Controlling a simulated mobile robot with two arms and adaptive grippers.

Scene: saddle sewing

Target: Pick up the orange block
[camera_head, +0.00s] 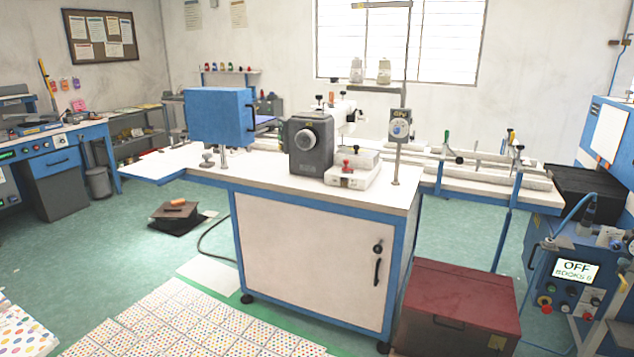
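A small orange block (178,202) appears to lie on top of a low brown and black stack (175,212) on the green floor, left of the sewing bench. It is small and far off, so its exact shape is hard to tell. Neither my left nor my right gripper shows in the head view.
A white and blue bench (310,255) with a sewing machine (311,145) fills the middle. A dark red chest (460,305) stands at its right. Dotted sheets (190,325) cover the floor in front. A black hose (213,238) lies near the stack. Green floor (75,235) is open at left.

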